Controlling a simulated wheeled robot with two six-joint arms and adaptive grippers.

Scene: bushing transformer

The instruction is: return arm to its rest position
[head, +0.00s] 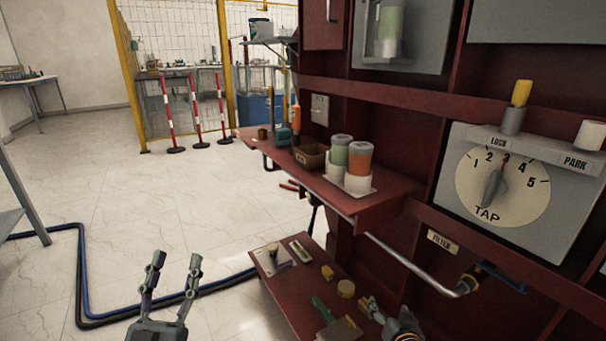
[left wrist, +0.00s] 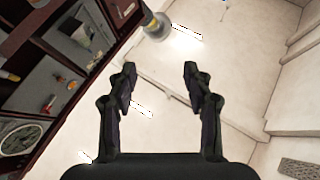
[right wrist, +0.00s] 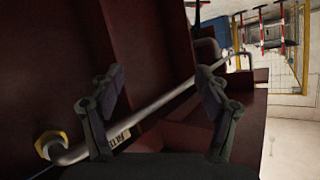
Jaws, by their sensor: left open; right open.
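My left gripper (head: 176,260) stands upright with its fingers apart over the pale floor, left of the red cabinet. In the left wrist view its fingers (left wrist: 160,72) are spread with nothing between them. My right gripper (head: 374,312) is at the bottom of the head view, close to the lower shelf, and is partly cut off. In the right wrist view its fingers (right wrist: 158,82) are apart, and a grey pipe (right wrist: 170,98) crosses the picture behind them. I cannot tell whether the fingers touch it.
The red upper shelf (head: 395,192) holds two jars and a box. The lower shelf (head: 283,288) carries small parts. The grey pipe (head: 410,262) juts out near my right gripper. A TAP dial panel (head: 548,222) is at right. Floor (head: 130,200) at left is mostly clear, with cables (head: 82,270).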

